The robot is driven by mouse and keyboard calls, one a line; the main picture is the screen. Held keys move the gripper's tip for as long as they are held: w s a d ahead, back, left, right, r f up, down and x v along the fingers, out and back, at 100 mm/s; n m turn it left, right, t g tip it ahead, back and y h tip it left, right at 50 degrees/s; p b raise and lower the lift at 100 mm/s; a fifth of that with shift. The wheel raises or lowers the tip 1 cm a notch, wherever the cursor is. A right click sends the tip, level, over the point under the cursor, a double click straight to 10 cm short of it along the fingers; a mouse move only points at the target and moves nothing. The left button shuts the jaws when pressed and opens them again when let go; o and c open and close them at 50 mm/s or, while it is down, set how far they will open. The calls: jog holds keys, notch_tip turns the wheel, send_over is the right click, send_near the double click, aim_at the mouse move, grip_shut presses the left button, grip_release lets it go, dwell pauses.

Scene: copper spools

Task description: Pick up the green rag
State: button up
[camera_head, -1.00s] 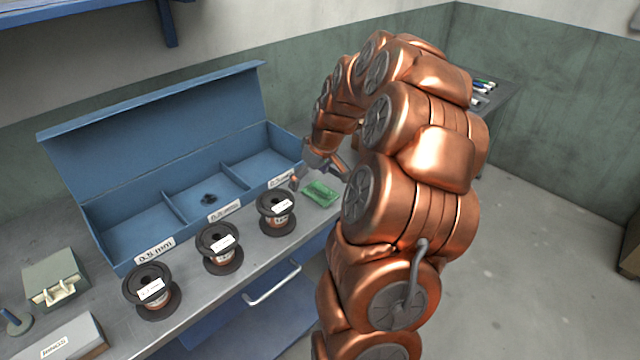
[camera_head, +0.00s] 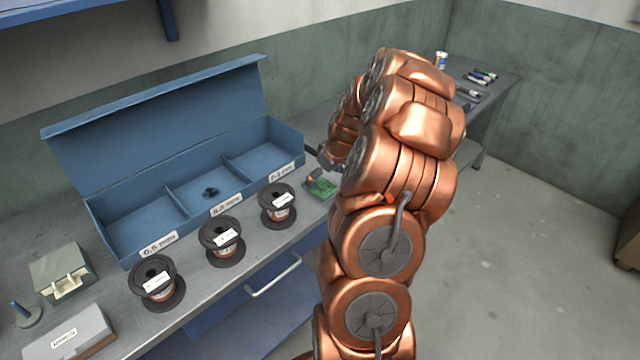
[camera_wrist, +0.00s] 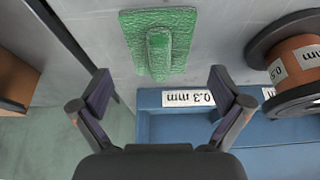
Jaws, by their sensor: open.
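The green rag (camera_head: 319,188) lies on the grey workbench, right of the blue box's right end. In the wrist view the rag (camera_wrist: 144,45) is flat with a raised fold along its middle, and nothing touches it there. My gripper (camera_wrist: 161,82) is open and empty, with its fingers spread on either side of the rag's near end in the picture. In the head view my gripper (camera_head: 318,169) is just above the rag, partly hidden by my arm, and one finger overlaps the rag's edge.
The open blue compartment box (camera_head: 129,262) stands behind three copper spools (camera_head: 278,206) (camera_head: 222,241) (camera_head: 157,283). A spool also shows at the right of the wrist view (camera_wrist: 292,62). A grey-green case (camera_head: 60,274) and a labelled box (camera_head: 68,335) are at the left.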

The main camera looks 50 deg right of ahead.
jog(key=shift+p+x, duration=0.45)
jog(key=shift+x, duration=1.05)
jog(key=shift+c, duration=0.4)
jog(key=c, duration=1.1)
jog(key=shift+r, duration=0.1)
jog(key=shift+d+r+b, duration=0.1)
jog(key=shift+r+b, duration=0.5)
jog(key=shift+r, duration=0.1)
jog(key=shift+b+v, duration=0.6)
jog(key=shift+v, duration=0.5)
jog(key=s+b, duration=0.1)
jog(key=s, duration=0.4)
jog(key=s+r+b, duration=0.1)
jog(key=s+b, duration=0.1)
jog(key=s, duration=0.3)
jog(key=s+b, duration=0.1)
jog(key=s, duration=0.4)
jog(key=shift+s+r+b, duration=0.1)
jog(key=shift+r+b, duration=0.1)
jog(key=shift+b, duration=0.15)
